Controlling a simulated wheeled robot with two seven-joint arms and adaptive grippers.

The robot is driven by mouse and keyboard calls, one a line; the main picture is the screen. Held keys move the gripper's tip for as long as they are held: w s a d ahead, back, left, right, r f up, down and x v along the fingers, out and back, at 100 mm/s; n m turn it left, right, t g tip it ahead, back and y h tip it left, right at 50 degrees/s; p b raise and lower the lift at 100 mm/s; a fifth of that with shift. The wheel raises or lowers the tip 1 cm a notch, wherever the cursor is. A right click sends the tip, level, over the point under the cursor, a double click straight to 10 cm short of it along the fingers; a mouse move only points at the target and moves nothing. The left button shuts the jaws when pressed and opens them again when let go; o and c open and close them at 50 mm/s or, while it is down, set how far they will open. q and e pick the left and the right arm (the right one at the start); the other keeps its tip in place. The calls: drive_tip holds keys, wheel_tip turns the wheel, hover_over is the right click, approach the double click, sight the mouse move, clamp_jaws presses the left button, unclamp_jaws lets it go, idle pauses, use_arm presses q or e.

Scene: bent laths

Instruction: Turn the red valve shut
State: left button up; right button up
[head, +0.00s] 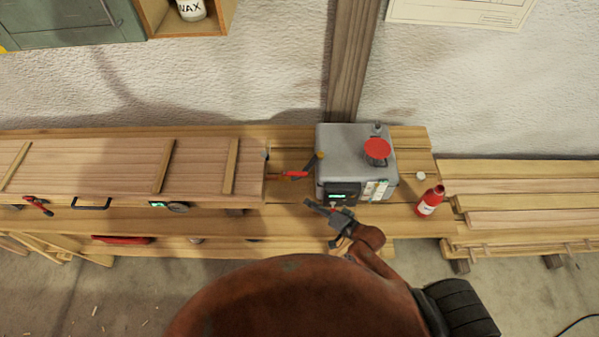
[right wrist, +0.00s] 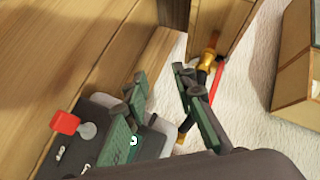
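The red valve handle (head: 291,174) sticks out from the right end of the long wooden box, beside a dark hose. In the right wrist view the red handle (right wrist: 219,78) shows next to a brass fitting (right wrist: 208,56), just beyond one fingertip. My right gripper (head: 312,205) is in front of the grey metal boiler (head: 345,145), below and right of the valve. In the right wrist view its fingers (right wrist: 160,88) are apart with nothing between them, and they look clear of the handle. My left gripper is not in view.
The long wooden box (head: 110,165) lies along the bench on the left. The boiler carries a red cap (head: 377,149) and a small lit display. A red bottle (head: 430,202) and a white cap (head: 420,176) stand right of it. Stacked boards (head: 530,185) lie farther right.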

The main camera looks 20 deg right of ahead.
sight(299, 173)
drive_tip(key=w+d+r+m+t+y, duration=0.1)
drive_tip(key=w+r+m+t+y, duration=0.1)
drive_tip(key=w+r+m+t, duration=0.35)
drive_tip(key=shift+g, duration=0.95)
drive_tip(key=x, duration=0.2)
drive_tip(key=p+x, duration=0.1)
drive_tip(key=x, duration=0.1)
drive_tip(key=r+p+x, duration=0.1)
drive_tip(key=x, duration=0.1)
drive_tip(key=shift+a, duration=0.2)
clamp_jaws()
